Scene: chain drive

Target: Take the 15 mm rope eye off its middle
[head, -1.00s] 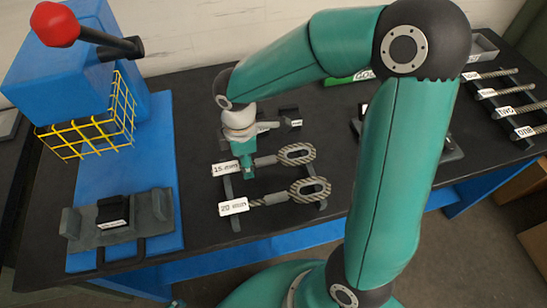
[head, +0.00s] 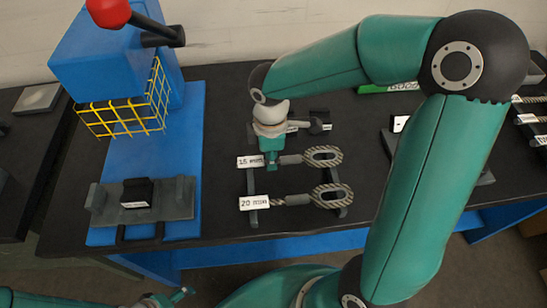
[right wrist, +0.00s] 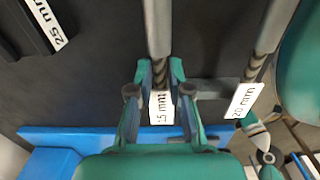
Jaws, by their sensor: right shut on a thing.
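The 15 mm rope eye (head: 323,155), a grey twisted loop with a metal sleeve, lies across a dark rack (head: 251,184), its tail end toward the left by the 15 mm label (head: 249,161). My right gripper (head: 271,163) comes down from above and is shut on it between sleeve and label. In the right wrist view the fingers (right wrist: 159,92) straddle the rope below the sleeve (right wrist: 157,28); the loop is out of that view. My left gripper (head: 187,292) shows small at the bottom left, away from the rack; its jaws are unclear.
The 20 mm rope eye (head: 332,195) lies close beside, nearer the front edge. A dark piece (head: 318,121) stands just behind. A blue press with a yellow cage (head: 135,105) and a grey fixture (head: 140,201) stands left. My right arm hides part of the right side.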

